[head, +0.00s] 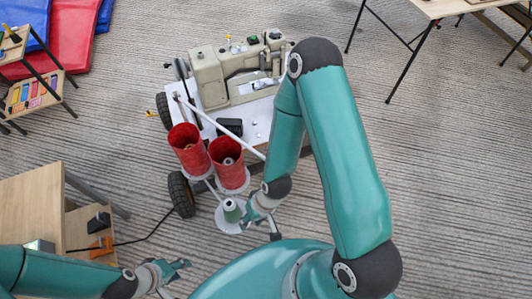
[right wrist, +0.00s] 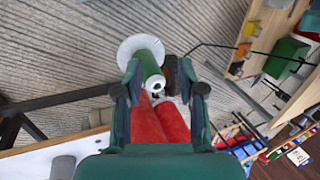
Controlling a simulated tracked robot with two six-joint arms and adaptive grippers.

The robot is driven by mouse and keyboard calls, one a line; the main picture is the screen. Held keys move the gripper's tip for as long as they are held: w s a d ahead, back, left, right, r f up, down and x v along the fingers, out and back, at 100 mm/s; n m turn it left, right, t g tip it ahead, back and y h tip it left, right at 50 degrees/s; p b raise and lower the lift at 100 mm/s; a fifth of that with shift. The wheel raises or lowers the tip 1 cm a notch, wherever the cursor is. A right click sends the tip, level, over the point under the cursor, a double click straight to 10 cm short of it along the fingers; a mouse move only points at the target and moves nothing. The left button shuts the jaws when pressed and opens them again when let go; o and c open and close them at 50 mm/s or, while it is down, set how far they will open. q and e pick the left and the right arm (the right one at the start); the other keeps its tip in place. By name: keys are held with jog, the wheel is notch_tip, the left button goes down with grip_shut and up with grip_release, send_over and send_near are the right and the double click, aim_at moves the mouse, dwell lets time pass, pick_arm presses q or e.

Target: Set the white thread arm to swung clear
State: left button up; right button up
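A long white rod, which looks like the white thread arm (head: 222,130), slants over the sewing machine (head: 236,72) cart from upper left to lower right, behind the red thread cones in the head view. A green spool (head: 232,210) stands on a white disc (head: 229,221) at the cart's near end. My right gripper (head: 249,214) is at the spool. In the right wrist view its fingers (right wrist: 160,82) are apart, with the green spool (right wrist: 151,72) showing between them, nearer the left finger. My left gripper (head: 181,267) is low in the head view, away from the cart; its opening is unclear.
Two red cones (head: 188,150) (head: 228,160) stand beside the rod. The wheeled cart's white top (head: 258,112) carries the machine. A wooden bench (head: 30,208) stands at lower left and a table (head: 440,8) at upper right. Grey floor (head: 460,180) is free at right.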

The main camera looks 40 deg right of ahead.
jog(key=shift+w, duration=0.1)
jog(key=w+d+r+n+h+b, duration=0.1)
jog(key=w+d+r+n+b, duration=0.1)
jog(key=w+r+b, duration=0.3)
jog(key=w+d+r+n+b, duration=0.15)
jog(key=w+b, duration=0.25)
jog(key=w, duration=0.4)
jog(key=d+r+n+h+b, duration=0.1)
jog(key=d+r+h+b, duration=0.15)
jog(key=d+r, duration=0.4)
jog(key=d+r+n+h+b, duration=0.1)
jog(key=d+r+b, duration=0.2)
jog(key=r, duration=0.6)
jog(key=f+b, duration=0.1)
jog(key=f, duration=0.4)
jog(key=d+f+b, duration=0.1)
jog(key=f, duration=0.5)
jog(key=f+b, duration=0.1)
jog(key=f, duration=0.4)
jog(key=shift+d+f, duration=0.15)
jog(key=shift+c, duration=0.2)
grip_shut()
